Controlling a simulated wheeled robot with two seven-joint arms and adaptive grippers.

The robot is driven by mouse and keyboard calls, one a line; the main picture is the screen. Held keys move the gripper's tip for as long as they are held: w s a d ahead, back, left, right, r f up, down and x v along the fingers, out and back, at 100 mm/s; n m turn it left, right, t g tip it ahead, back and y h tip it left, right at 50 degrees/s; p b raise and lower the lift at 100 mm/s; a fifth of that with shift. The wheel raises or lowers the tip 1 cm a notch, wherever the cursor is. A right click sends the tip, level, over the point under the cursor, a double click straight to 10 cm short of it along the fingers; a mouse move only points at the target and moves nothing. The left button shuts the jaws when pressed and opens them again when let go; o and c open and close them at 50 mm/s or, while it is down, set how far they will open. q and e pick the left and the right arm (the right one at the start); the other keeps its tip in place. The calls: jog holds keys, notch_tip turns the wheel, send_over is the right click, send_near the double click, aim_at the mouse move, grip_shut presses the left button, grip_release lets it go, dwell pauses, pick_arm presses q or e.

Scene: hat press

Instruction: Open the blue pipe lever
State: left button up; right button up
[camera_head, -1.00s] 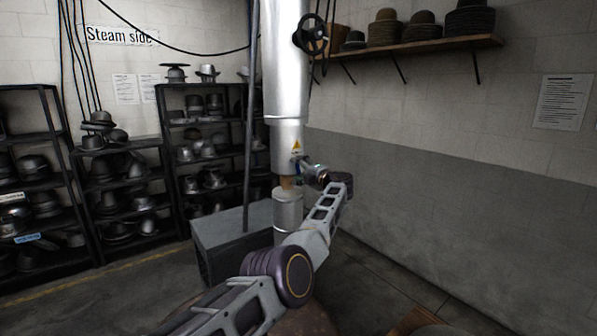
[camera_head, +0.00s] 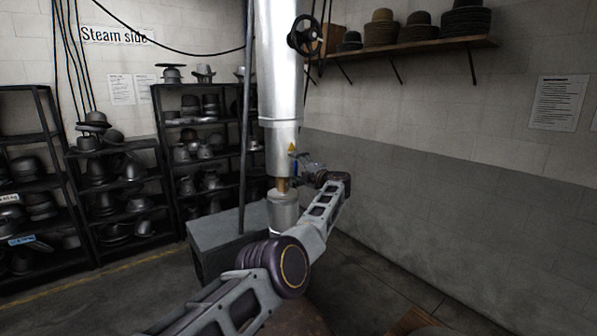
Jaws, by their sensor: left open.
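The blue pipe lever (camera_head: 294,163) is a small blue piece on the lower part of the thick silver vertical pipe (camera_head: 279,95), just below a yellow warning triangle. My left arm reaches up from the bottom of the view and bends back toward the pipe. My left gripper (camera_head: 302,169) is at the lever's right side, open, with its fingers toward the pipe. The lever is small and partly hidden by the gripper, so I cannot tell whether they touch. My right gripper does not show.
A black handwheel (camera_head: 305,36) sits higher by the pipe. A grey box (camera_head: 222,246) stands at the pipe's foot. Dark racks (camera_head: 112,205) of hat forms fill the left. A wall shelf (camera_head: 420,47) with hats is at upper right. The floor right of my arm looks mostly clear.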

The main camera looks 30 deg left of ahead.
pick_arm(q)
jog(key=shift+a+f, duration=0.1)
jog(key=shift+f, duration=0.05)
jog(key=shift+d+f, duration=0.2)
jog(key=shift+d, duration=0.15)
jog(key=shift+s+d, duration=0.1)
jog(key=v, duration=0.6)
jog(key=shift+s+d, duration=0.2)
jog(key=shift+s, duration=0.1)
dwell(0.7)
jog(key=shift+r, duration=0.1)
dwell(0.4)
